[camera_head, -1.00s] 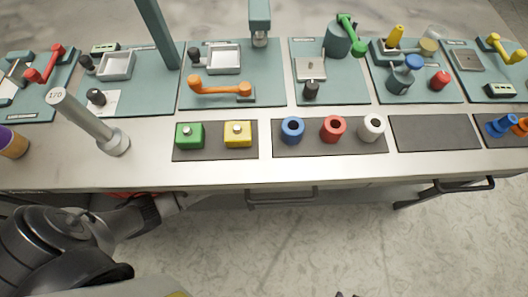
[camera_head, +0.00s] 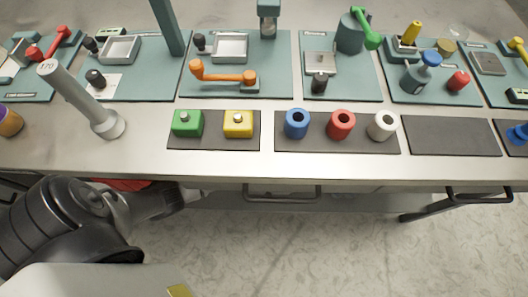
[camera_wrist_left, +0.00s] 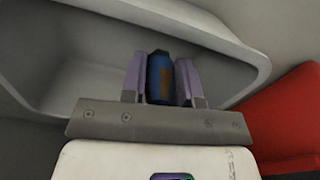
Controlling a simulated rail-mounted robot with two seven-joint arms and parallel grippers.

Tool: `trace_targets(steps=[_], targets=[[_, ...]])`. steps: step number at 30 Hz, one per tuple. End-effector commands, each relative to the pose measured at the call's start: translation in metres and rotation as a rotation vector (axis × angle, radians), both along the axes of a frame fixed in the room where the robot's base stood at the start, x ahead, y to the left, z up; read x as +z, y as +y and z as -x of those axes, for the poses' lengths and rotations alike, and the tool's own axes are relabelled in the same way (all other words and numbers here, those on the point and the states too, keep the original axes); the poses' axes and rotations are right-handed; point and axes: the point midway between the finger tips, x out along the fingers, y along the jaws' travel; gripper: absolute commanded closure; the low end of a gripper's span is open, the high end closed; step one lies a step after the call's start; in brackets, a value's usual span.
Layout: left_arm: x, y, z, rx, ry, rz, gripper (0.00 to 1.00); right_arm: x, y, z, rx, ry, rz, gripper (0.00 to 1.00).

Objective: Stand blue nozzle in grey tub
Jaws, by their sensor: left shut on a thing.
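In the left wrist view my left gripper (camera_wrist_left: 160,62) is shut on a dark blue piece with a tan patch, the blue nozzle (camera_wrist_left: 159,80). It stands between the two pale purple fingers. The grey tub (camera_wrist_left: 215,22) lies around and beyond the fingers, its rim running across the top and right. I cannot tell whether the nozzle touches the tub floor. In the head view my left arm reaches below the table's front edge, and its fingers and the grey tub are hidden there. My right gripper is not in view.
A red tub (camera_wrist_left: 295,115) sits right beside the grey one. The table (camera_head: 230,168) above holds a grey post (camera_head: 85,98), green (camera_head: 187,122) and yellow (camera_head: 238,123) blocks, and blue, red and white rings. A dark mat (camera_head: 452,136) at right is empty.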

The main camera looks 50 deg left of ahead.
Motion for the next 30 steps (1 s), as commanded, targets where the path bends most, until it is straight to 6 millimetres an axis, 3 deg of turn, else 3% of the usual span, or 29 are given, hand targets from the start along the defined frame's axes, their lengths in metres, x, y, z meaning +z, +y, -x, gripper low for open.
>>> trace_targets(steps=[1,8,15,27,28,30], targets=[[-0.012,0.000,0.000,0.000,0.001,-0.001,0.96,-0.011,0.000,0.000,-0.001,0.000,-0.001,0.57],[-0.027,0.000,0.000,-0.001,-0.001,-0.001,0.96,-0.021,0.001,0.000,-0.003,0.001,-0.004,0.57],[-0.056,0.000,0.000,0.000,-0.001,0.000,0.96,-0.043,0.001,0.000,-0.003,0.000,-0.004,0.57],[-0.058,0.000,0.000,0.000,-0.001,-0.001,0.96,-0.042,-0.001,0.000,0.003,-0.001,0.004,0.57],[-0.058,0.000,0.000,0.000,0.000,-0.001,0.70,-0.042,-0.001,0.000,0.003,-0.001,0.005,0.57],[-0.058,0.000,0.000,-0.001,-0.001,-0.001,0.64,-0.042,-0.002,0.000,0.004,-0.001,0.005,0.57]])
